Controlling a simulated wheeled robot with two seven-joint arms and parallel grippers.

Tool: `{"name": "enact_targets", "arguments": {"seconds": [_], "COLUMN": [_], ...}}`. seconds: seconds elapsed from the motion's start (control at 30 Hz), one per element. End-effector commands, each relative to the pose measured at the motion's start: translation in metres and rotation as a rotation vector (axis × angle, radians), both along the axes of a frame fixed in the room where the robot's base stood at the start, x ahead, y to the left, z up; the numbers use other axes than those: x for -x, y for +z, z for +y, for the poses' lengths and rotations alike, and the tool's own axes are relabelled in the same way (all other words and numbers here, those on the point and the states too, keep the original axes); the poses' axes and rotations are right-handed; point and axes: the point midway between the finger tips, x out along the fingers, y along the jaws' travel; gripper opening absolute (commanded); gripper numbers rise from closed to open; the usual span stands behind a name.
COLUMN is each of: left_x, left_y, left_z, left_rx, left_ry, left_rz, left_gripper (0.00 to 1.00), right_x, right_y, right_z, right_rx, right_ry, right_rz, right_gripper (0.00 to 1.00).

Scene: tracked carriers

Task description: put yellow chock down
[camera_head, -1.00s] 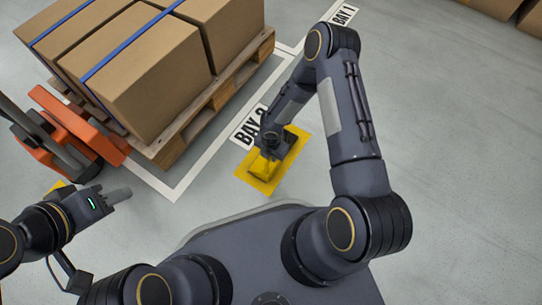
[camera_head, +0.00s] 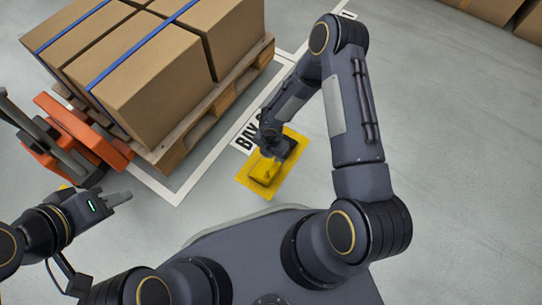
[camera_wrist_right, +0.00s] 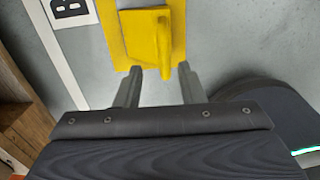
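The yellow chock (camera_head: 264,171) rests on a yellow-marked patch (camera_head: 245,183) of floor beside the BAY 2 label. It also shows in the right wrist view (camera_wrist_right: 149,40), ahead of the fingers, with its near end reaching between the fingertips in the picture. My right gripper (camera_head: 274,154) is at the chock's far side in the head view. In the right wrist view its two fingers (camera_wrist_right: 158,72) are apart, with nothing clamped between them. My left gripper (camera_head: 120,197) hangs at the lower left, away from the chock; its finger gap is not clear.
A wooden pallet (camera_head: 212,112) with strapped cardboard boxes (camera_head: 150,85) stands at the upper left. An orange pallet jack (camera_head: 75,135) is at its left. White bay lines (camera_head: 176,196) mark the floor. The floor at the right is clear.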

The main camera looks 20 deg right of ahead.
Motion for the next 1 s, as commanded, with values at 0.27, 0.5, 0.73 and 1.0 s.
{"name": "enact_targets", "arguments": {"seconds": [0.27, 0.5, 0.73, 1.0], "left_x": [0.000, 0.000, 0.000, 0.000], "left_y": [0.025, 0.028, 0.028, 0.028], "left_z": [0.000, 0.000, 0.000, 0.000], "left_rx": [0.000, 0.000, 0.000, 0.000], "left_ry": [0.000, 0.000, 0.000, 0.000], "left_rz": [0.000, 0.000, 0.000, 0.000], "left_gripper": [0.36, 0.36, 0.36, 0.36], "right_x": [0.000, 0.000, -0.014, 0.016], "right_y": [0.054, 0.064, 0.128, 0.278], "right_z": [-0.001, -0.001, -0.031, -0.085], "right_rx": [0.001, 0.001, 0.026, -0.036], "right_ry": [-0.002, -0.003, -0.258, -0.991], "right_rz": [-0.001, -0.001, -0.056, -0.153], "right_gripper": [0.36, 0.36, 0.36, 0.36]}}
